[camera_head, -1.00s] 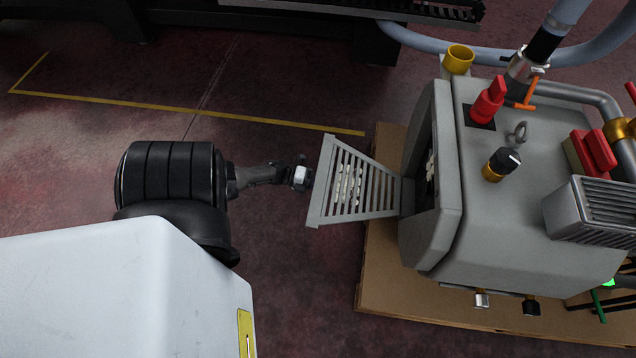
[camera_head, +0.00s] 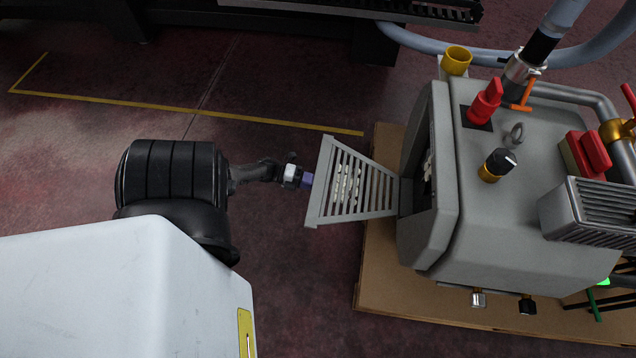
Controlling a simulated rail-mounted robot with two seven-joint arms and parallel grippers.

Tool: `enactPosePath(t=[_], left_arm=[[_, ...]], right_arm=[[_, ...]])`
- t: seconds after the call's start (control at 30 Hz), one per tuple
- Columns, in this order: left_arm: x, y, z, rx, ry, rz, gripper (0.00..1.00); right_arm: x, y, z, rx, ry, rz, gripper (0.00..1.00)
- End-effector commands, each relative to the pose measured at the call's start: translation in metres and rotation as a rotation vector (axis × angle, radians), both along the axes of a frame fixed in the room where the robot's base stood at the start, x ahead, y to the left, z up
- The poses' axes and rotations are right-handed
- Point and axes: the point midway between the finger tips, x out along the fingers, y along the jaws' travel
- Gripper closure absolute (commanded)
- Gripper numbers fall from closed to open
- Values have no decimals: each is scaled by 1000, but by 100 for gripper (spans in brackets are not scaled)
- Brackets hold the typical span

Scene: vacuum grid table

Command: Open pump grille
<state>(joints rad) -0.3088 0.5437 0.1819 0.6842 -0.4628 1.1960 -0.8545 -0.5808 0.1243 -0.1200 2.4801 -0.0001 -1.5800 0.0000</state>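The grey slatted pump grille (camera_head: 349,205) stands swung out to the left of the grey pump (camera_head: 530,235). Its narrow right end meets the pump's left side, and a dark opening (camera_head: 424,165) shows behind it. My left gripper (camera_head: 303,177) is at the outer left edge of the grille, close to it. I cannot tell whether it touches the grille, and its fingers are too small to read as open or shut. A bluish-purple part shows at its tip. My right gripper is not in view.
The pump stands on a brown pallet or board (camera_head: 385,275). A red knob (camera_head: 485,103), a black knob (camera_head: 498,165) and a yellow cup-shaped fitting (camera_head: 456,60) stick up from the pump. Hoses run behind it. The floor left of the grille is open.

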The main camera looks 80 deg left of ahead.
Motion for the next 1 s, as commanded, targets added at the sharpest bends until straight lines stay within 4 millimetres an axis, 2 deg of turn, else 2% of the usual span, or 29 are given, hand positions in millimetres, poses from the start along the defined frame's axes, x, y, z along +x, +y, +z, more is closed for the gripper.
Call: enactPosePath(t=[0.03,0.2,0.5,0.7,1.0], left_arm=[[-11,5,4,1,3,2,63],[-43,16,11,2,4,1,63],[-81,30,18,1,2,1,63],[-92,34,21,1,0,1,63],[-93,35,21,1,0,1,63]], right_arm=[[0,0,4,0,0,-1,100],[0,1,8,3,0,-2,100],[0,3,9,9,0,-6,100],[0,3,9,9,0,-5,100],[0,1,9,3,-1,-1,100]])
